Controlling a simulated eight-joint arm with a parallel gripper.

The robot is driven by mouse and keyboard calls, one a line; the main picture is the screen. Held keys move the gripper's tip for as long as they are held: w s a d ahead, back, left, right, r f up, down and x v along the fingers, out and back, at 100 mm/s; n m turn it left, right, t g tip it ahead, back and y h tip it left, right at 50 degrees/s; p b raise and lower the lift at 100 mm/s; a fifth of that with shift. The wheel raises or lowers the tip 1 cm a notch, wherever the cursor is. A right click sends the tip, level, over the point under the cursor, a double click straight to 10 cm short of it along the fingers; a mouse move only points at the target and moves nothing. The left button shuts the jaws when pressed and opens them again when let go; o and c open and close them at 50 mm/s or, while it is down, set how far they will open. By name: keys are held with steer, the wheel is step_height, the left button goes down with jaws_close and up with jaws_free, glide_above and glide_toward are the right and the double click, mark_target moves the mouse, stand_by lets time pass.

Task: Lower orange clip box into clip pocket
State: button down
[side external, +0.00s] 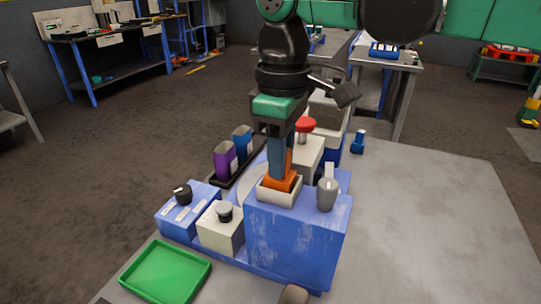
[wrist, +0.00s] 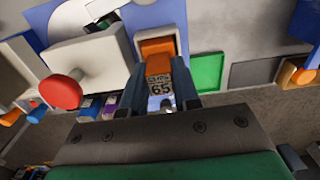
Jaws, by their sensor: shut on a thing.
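The orange clip box (side external: 283,184) is held between the fingers of my gripper (side external: 281,168), which points straight down. In the wrist view the clip box (wrist: 157,48) shows its orange body and a printed label marked 65, between the two blue fingers of my gripper (wrist: 158,84). The clip pocket (side external: 279,197) is a white, open-topped holder on the blue machine. The lower part of the box is inside the pocket's rim or just behind its front wall; its bottom is hidden, so I cannot tell whether it touches the floor.
A red mushroom button (side external: 305,124) stands close behind my gripper. A grey knob (side external: 327,190) stands to the right of the pocket on the blue block (side external: 295,235). Purple (side external: 225,160) and blue (side external: 242,142) boxes stand at left. A green tray (side external: 165,270) lies at front left.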

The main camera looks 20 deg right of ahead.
steer(key=c, duration=0.6)
jaws_free()
steer(key=shift+r, duration=3.95)
steer(key=s+d+f+m+t, duration=0.2)
steer(key=d+f+m, duration=0.1)
steer(key=d+f, duration=0.2)
steer(key=s+d+f+m+t, duration=0.1)
steer(key=d+f+m+t, duration=0.1)
steer(key=d, duration=0.6)
steer(key=s+d+f+m+t, duration=0.2)
steer(key=d+f+m+t, duration=0.1)
steer(key=d+f, duration=0.3)
steer(key=shift+s+d+f+m, duration=0.15)
steer(key=shift+f+m, duration=0.1)
steer(key=shift+f, duration=0.2)
steer(key=shift+s+d+f+m, duration=0.15)
steer(key=shift+f+m, duration=0.1)
steer(key=shift+f, duration=0.15)
